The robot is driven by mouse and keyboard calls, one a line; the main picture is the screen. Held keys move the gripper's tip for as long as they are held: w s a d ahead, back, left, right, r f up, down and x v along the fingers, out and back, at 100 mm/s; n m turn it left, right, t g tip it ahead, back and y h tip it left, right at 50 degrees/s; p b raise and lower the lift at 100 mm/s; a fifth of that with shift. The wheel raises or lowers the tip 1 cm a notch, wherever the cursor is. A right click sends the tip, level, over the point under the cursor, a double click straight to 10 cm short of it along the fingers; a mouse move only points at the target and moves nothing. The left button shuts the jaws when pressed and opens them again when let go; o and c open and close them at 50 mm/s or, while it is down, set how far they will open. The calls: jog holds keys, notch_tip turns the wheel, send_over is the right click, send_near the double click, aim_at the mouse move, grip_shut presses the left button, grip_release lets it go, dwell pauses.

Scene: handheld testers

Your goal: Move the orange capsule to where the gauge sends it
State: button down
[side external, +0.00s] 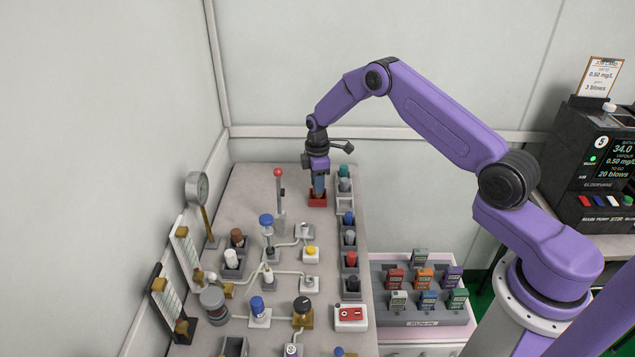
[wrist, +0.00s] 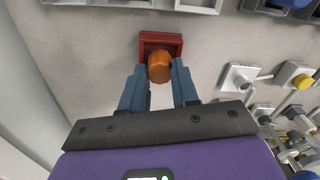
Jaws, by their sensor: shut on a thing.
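The orange capsule (wrist: 159,68) is between the fingertips of my gripper (wrist: 159,80) in the wrist view. My gripper is shut on it. The capsule is at a small red square holder (wrist: 148,38); I cannot tell whether it is seated inside or just above it. In the side view my gripper (side external: 318,190) points down at the red holder (side external: 317,202) near the table's far end, and its fingers hide the capsule. A round gauge (side external: 198,189) stands on a brown post at the table's left edge. Its reading is too small to tell.
A row of grey holders with coloured capsules (side external: 349,238) runs along the table's right edge. A red-knobbed lever (side external: 279,190), pipes and valves fill the middle. A tray (side external: 420,322) of coloured testers sits at right. The grey tabletop (side external: 240,200) is clear left of the lever.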

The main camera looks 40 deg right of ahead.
jog(key=shift+f, duration=0.1)
jog(key=c, duration=0.8)
grip_release()
jog(key=shift+c, duration=0.2)
notch_tip(320, 180, up, 12)
